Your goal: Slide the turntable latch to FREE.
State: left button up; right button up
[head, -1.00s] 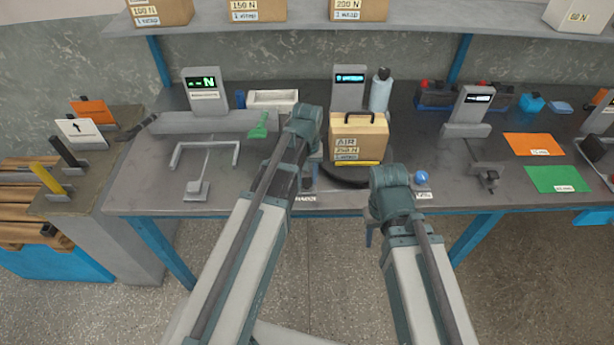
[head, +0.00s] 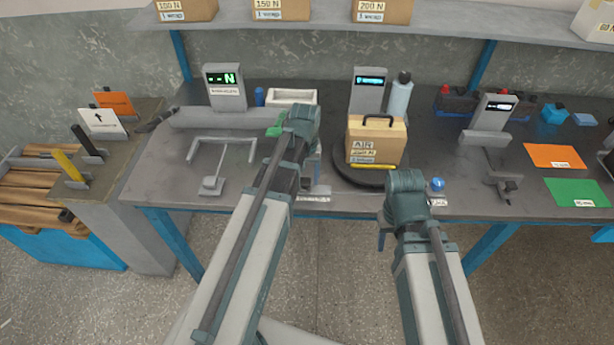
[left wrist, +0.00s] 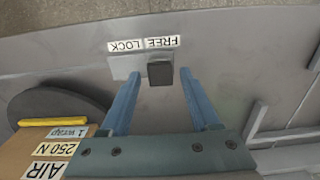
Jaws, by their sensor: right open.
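The turntable (head: 347,173) is a dark disc on the bench with a tan AIR case (head: 376,143) on it; its edge also shows in the left wrist view (left wrist: 35,100). The latch is a pale plate (left wrist: 121,67) with a dark square knob (left wrist: 160,73), near the FREE (left wrist: 161,42) and LOCK (left wrist: 126,46) labels. The knob stands at the plate's FREE end. My left gripper (left wrist: 160,76) is open, its blue fingers either side of the knob with gaps visible. In the head view my arm partly hides the latch. My right gripper (head: 382,238) is open and empty before the bench edge.
A blue button (head: 437,184) stands right of the turntable. A grey bracket stand (head: 213,183) is left of my left arm. Orange (head: 554,156) and green (head: 577,193) sheets lie at the right. Bare bench lies between the latch and the stand.

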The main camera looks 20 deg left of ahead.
aim_at(306, 181)
pick_arm(q)
jog(key=shift+o, duration=0.2)
jog(key=shift+r, duration=0.1)
notch_tip(306, 181, up, 14)
jog(key=p, duration=1.4)
jog(key=shift+f, duration=0.25)
jog(key=s+d+m+y, duration=0.1)
jog(key=s+d+m, duration=0.6)
jog(key=s+d, duration=0.6)
jog(key=shift+s+d+f+b, duration=0.15)
jog(key=shift+s+d+b, duration=0.2)
jog(key=shift+d, duration=0.8)
jog(key=shift+a, duration=0.1)
